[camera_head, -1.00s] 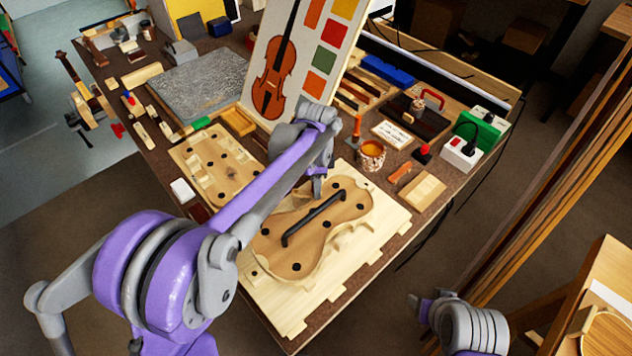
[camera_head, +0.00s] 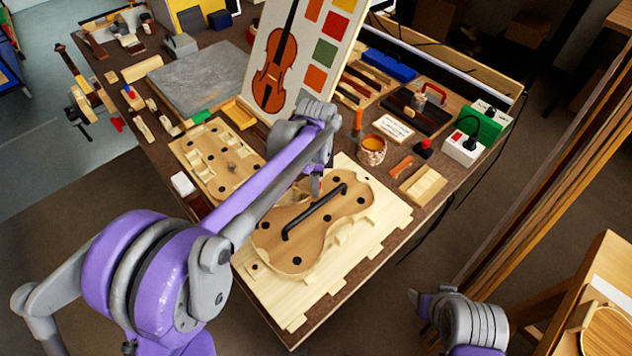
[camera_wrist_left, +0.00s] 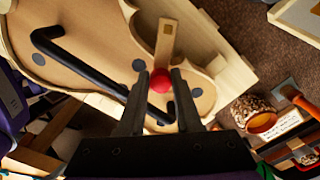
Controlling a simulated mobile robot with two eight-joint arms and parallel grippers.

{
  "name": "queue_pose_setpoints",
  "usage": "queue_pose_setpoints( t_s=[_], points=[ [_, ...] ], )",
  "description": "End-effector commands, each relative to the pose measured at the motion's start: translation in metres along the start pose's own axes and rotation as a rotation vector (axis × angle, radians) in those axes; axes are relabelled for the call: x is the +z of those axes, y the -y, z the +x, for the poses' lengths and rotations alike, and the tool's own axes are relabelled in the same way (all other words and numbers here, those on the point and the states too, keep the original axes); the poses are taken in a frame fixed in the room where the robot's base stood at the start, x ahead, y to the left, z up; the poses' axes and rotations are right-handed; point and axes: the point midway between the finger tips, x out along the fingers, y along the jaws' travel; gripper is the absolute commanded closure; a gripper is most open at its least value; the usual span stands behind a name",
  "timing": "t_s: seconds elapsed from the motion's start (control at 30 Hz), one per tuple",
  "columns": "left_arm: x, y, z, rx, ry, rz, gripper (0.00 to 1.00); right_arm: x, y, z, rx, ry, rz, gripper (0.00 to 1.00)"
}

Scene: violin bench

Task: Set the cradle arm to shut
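The violin cradle (camera_head: 385,240) is a pale wooden board at the near end of the bench, with a violin-shaped body (camera_head: 290,258) in it. In the left wrist view, a short wooden arm (camera_wrist_left: 167,45) with a red ball knob (camera_wrist_left: 161,80) lies at the body's edge. I take it for the cradle arm; my gripper hides it in the head view. My left gripper (camera_head: 316,190) is over the cradle; in the wrist view its fingers (camera_wrist_left: 160,84) close on both sides of the knob. My right gripper (camera_head: 418,298) is off the bench, its fingers unclear.
A bent black bar (camera_head: 315,212) crosses the violin body. A wooden mould board (camera_head: 215,160) lies to the left. A wicker-wrapped pot (camera_head: 371,150), a wooden block (camera_head: 423,185) and a white switch box (camera_head: 460,150) stand to the right. Open floor lies right of the bench.

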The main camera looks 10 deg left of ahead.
Motion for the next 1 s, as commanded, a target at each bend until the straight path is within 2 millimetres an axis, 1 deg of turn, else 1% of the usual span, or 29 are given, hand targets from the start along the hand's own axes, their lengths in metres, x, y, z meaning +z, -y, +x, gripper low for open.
queue_pose_setpoints(
  t_s=[0.03, 0.13, 0.43, 0.53, 0.63, 0.9, 1.0],
  points=[
    [0.000, 0.000, 0.000, 0.000, 0.000, 0.000, 0.57, 0.000, 0.000, 0.000, 0.000, 0.000, 0.000, 0.45],
    [0.000, 0.000, 0.000, 0.000, 0.000, -0.001, 0.39, 0.000, 0.000, 0.000, 0.000, 0.000, 0.000, 0.45],
    [0.000, 0.000, -0.001, 0.000, 0.000, -0.001, 0.39, 0.000, 0.000, 0.000, 0.000, 0.000, 0.000, 0.45],
    [0.000, 0.000, -0.007, 0.000, 0.000, -0.001, 0.39, -0.001, 0.000, -0.001, 0.000, 0.000, 0.000, 0.45],
    [0.000, 0.000, -0.022, -0.001, 0.000, -0.001, 0.39, -0.001, 0.000, -0.002, 0.000, -0.001, 0.000, 0.45],
    [0.000, 0.000, -0.077, -0.001, 0.000, -0.001, 0.39, -0.004, 0.000, -0.006, 0.000, -0.003, 0.000, 0.45],
    [0.000, 0.000, -0.092, 0.000, 0.000, -0.001, 0.39, -0.005, 0.000, -0.007, 0.000, -0.003, 0.000, 0.45]
  ],
)
